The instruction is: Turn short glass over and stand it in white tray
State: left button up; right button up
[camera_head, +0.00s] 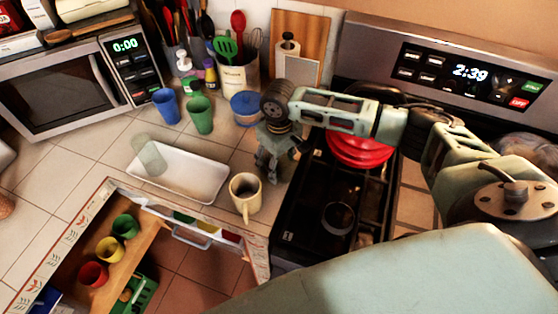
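The short glass (150,157) is clear with a green-grey tint. It stands at the left end of the white tray (200,178) on the tiled counter, with nothing holding it. I cannot tell for sure which end of it is up. My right gripper (267,172) hangs pointing down, to the right of the tray and just behind a cream mug. It is apart from the glass, its fingers look spread, and I see nothing between them. My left gripper is not in view.
The cream mug (245,192) with dark contents stands right of the tray. Red dishes (360,150) are on the stove. An open drawer (150,245) holds coloured cups in front.

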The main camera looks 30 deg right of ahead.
jog(key=c, duration=1.1)
